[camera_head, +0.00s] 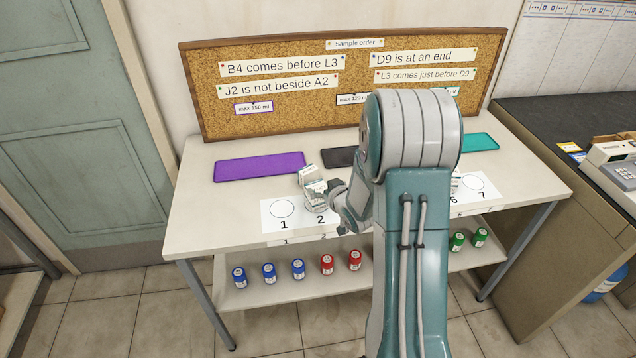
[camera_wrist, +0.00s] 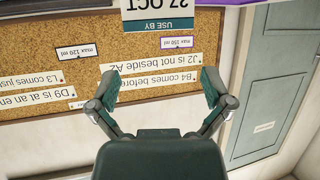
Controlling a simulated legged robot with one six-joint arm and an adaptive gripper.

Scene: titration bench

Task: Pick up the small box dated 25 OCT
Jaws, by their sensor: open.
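Beyond the fingertips, at the top edge, a box (camera_wrist: 162,15) shows a "USE BY" label. Its date is cut by the frame edge; it looks like 27 OCT, but the digits are not certain.
A purple mat (camera_head: 259,167), a dark mat (camera_head: 338,157) and a teal mat (camera_head: 480,142) lie along the back. A corkboard (camera_head: 205,98) stands behind. Blue, red and green jars (camera_head: 327,264) stand on the lower shelf. The bench's left front is clear.

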